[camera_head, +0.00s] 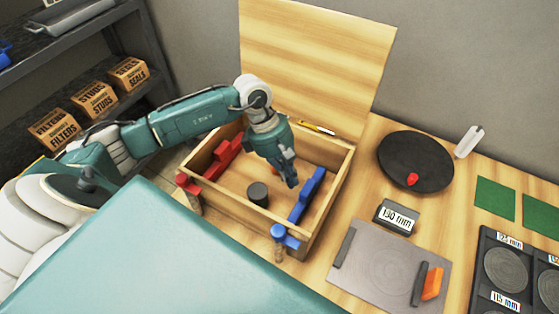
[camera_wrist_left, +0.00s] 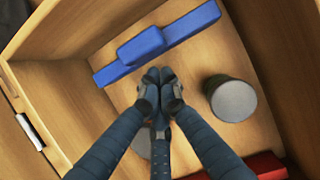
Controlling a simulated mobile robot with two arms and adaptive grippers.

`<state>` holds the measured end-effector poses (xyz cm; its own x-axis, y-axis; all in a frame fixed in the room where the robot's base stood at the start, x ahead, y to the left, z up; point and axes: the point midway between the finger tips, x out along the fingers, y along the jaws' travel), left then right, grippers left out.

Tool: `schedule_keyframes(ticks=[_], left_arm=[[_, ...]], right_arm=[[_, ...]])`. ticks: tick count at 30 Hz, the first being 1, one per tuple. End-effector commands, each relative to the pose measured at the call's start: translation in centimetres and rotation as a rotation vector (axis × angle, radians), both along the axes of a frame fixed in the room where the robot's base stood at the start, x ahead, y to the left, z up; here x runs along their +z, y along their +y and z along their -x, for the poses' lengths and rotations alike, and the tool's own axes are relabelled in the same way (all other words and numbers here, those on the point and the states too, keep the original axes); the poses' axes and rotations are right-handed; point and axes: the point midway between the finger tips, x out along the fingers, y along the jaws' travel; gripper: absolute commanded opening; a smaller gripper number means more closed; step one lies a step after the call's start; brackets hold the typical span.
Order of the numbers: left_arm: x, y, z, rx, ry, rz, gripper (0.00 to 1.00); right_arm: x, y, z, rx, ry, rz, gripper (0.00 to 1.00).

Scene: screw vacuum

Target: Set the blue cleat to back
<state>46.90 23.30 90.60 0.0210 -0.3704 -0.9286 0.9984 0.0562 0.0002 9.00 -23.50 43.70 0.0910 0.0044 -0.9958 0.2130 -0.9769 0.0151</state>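A blue bar with a raised block, which looks like the blue cleat (camera_head: 307,194), lies along the inside of the right wall of the open wooden box (camera_head: 232,207). The blue bar also shows at the top of the left wrist view (camera_wrist_left: 157,45). A second blue part (camera_head: 280,233) with a round top is on the outside of the box's front right corner. My left gripper (camera_head: 291,182) points down inside the box, just left of the blue bar. In the left wrist view its fingertips (camera_wrist_left: 158,76) are together, with nothing seen between them, close to the bar.
A dark cylinder (camera_head: 258,193) stands in the box, left of my gripper. A red bar (camera_head: 222,157) runs along the left wall, and a red part (camera_head: 187,182) is outside at the front left. The raised wooden lid (camera_head: 315,55) stands behind. A black disc (camera_head: 415,161) lies to the right.

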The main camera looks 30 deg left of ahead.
Motion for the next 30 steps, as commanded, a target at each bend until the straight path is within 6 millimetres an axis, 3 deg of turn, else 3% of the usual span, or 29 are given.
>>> schedule_keyframes(ticks=[14, 24, 30], left_arm=[[-0.1, -0.9, -0.1, 0.001, 0.0, 0.0, 0.0], [-0.4, -5.7, -0.3, -0.004, -0.002, 0.003, 0.0], [0.0, -6.1, -0.3, 0.001, 0.0, 0.002, 0.0]], right_arm=[[0.3, -0.3, 0.0, 0.001, 0.0, 0.003, 0.4], [-3.1, -0.2, 0.0, 0.001, 0.001, 0.002, 0.4], [-2.9, -0.2, 0.0, 0.001, 0.001, 0.002, 0.4]])
